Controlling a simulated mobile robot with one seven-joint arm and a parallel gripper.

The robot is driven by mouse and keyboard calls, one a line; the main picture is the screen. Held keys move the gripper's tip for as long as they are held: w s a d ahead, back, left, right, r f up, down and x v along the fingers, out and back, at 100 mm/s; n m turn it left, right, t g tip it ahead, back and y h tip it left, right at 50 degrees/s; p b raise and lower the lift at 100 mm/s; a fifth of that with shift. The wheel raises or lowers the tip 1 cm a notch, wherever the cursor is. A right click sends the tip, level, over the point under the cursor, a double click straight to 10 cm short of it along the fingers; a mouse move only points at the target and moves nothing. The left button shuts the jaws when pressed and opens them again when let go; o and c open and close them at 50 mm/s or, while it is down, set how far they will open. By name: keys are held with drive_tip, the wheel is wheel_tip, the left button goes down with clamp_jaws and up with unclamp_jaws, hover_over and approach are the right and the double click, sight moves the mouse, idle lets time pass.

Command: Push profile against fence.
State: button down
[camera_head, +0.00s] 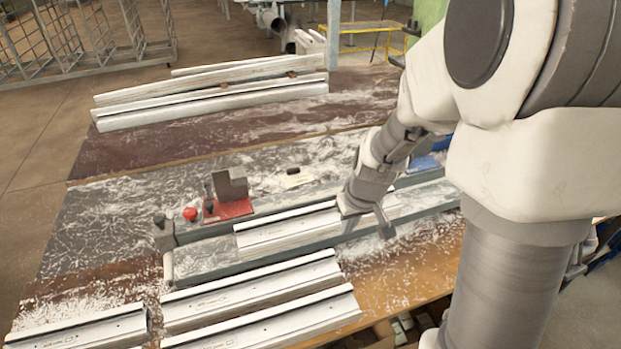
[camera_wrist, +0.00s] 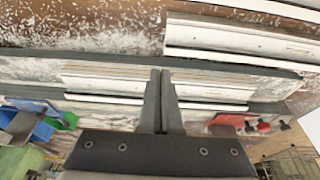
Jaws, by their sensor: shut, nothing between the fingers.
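A long white profile (camera_head: 285,232) lies lengthwise on the grey clamp bed (camera_head: 220,262). It also shows in the wrist view (camera_wrist: 100,84), running out on both sides of my fingers. The grey fence (camera_head: 205,231) runs along the profile's far side; I cannot tell whether the two touch. My gripper (camera_head: 384,226) is shut and empty, pointing down at the profile's near side, toward its right part in the head view. In the wrist view my fingertips (camera_wrist: 161,72) are together and reach across the profile to its near edge. They hide its middle; contact is unclear.
A red clamp base (camera_head: 228,210) with a grey block and a red knob (camera_head: 190,214) stand behind the fence's left part. Several spare profiles (camera_head: 255,290) lie in front of the bed. More profiles (camera_head: 215,92) lie at the back. White shavings litter the bench.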

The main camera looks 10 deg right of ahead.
sight(328, 222)
drive_tip(key=x, duration=1)
drive_tip(key=shift+f+b, duration=0.1)
drive_tip(key=shift+b, duration=0.2)
drive_tip(key=w, duration=0.1)
drive_tip(key=w+p, duration=0.1)
drive_tip(key=w, duration=0.1)
drive_tip(key=shift+a+f, duration=0.2)
drive_tip(key=shift+a, duration=0.15)
drive_tip(key=shift+w+a, duration=0.1)
drive_tip(key=shift+w, duration=0.4)
drive_tip(key=shift+w, duration=0.1)
drive_tip(key=shift+w+a, duration=0.15)
drive_tip(key=shift+w, duration=0.6)
drive_tip(key=shift+w+a, duration=0.2)
drive_tip(key=shift+w, duration=0.55)
drive_tip(key=shift+w+r, duration=0.1)
drive_tip(key=shift+r, duration=0.05)
